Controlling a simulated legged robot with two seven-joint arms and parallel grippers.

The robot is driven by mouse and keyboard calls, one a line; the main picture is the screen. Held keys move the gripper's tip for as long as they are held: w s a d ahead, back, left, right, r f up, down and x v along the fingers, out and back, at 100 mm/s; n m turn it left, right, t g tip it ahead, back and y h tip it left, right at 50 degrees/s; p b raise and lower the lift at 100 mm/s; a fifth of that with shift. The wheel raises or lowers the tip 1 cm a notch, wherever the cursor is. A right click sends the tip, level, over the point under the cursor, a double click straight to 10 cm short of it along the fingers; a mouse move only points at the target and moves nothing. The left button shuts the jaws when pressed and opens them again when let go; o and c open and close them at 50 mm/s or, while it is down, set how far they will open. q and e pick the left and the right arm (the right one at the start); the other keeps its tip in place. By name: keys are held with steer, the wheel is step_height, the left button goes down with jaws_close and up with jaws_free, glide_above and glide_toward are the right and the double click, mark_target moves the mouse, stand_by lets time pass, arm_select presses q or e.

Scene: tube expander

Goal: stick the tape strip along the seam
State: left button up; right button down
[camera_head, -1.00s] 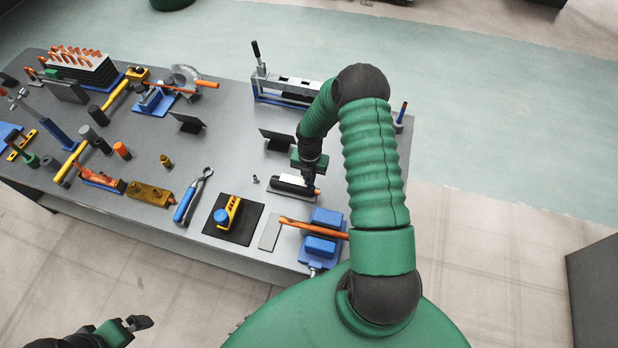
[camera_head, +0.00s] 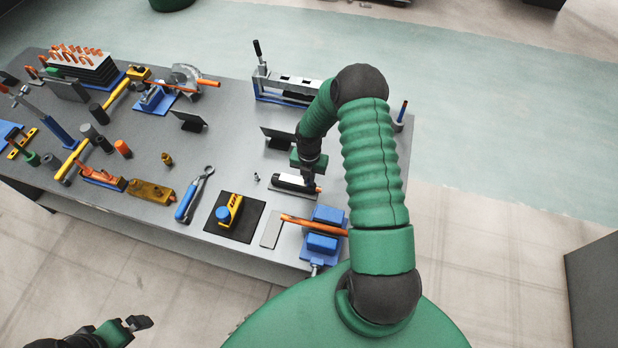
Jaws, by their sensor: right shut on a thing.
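My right gripper (camera_head: 309,183) is over a small fixture (camera_head: 283,190) near the right part of the table. The fixture is a grey base carrying a white and black bar with an orange end. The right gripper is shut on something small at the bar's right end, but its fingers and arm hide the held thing. I cannot make out the tape strip or the seam at this size. My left gripper (camera_head: 139,323) is at the lower left, off the table's front edge, with nothing visible in it; its fingers look apart.
A black mat (camera_head: 248,223) with a blue and yellow tool lies in front. Blue blocks (camera_head: 322,243) with an orange rod stand at the front right. A dark upright plate (camera_head: 277,138) stands behind the fixture.

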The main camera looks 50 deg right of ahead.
steer(key=c, duration=1.5)
jaws_free()
steer(key=shift+a, duration=0.25)
steer(key=shift+d, duration=0.1)
steer(key=shift+r, duration=0.1)
step_height(320, 180, up, 16)
steer(key=b, duration=0.2)
steer(key=shift+r, duration=0.25)
